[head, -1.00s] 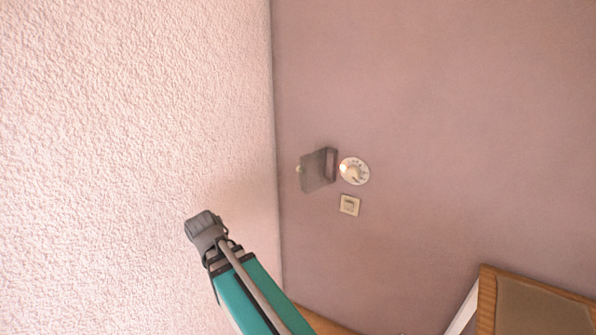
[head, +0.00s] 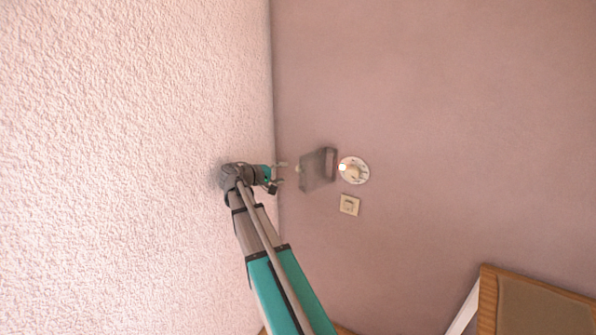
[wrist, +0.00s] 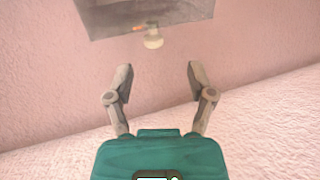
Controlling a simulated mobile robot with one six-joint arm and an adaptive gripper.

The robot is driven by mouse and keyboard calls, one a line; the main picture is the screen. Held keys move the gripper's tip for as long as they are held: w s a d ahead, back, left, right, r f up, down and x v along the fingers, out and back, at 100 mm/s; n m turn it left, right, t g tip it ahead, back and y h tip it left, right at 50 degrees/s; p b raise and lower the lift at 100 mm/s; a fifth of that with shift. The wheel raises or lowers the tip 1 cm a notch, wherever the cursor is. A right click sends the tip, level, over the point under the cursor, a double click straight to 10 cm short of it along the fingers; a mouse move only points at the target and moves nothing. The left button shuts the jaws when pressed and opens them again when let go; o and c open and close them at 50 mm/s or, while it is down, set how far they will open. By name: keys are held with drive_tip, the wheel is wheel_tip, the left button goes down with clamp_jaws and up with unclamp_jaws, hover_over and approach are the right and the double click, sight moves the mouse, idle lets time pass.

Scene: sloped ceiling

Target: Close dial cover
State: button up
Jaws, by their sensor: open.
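The dial cover (head: 318,171) is a grey, see-through box-like flap that stands open to the left of the dial. The round white dial (head: 354,170) is uncovered on the mauve wall. In the wrist view the cover (wrist: 150,14) shows at the top, with a small pale knob (wrist: 153,41) on its lower edge. My gripper (head: 282,176) is just left of the cover's free edge, apart from it. In the wrist view my gripper (wrist: 158,75) has its two fingers spread, with nothing between them, pointing toward the knob.
A small cream wall switch (head: 349,205) sits below the dial. A rough white wall (head: 130,150) is close on the left of my arm and meets the mauve wall in a corner. A wood-framed piece of furniture (head: 488,300) stands at lower right. The space right of the dial is clear.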

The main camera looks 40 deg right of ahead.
sight(297, 169)
drive_tip(key=shift+w+d+r, duration=0.1)
drive_tip(key=shift+d+r, duration=0.15)
drive_tip(key=shift+d, duration=0.1)
drive_tip(key=shift+d, duration=0.1)
drive_tip(key=shift+b+x, duration=1)
drive_tip(key=shift+x, duration=2.65)
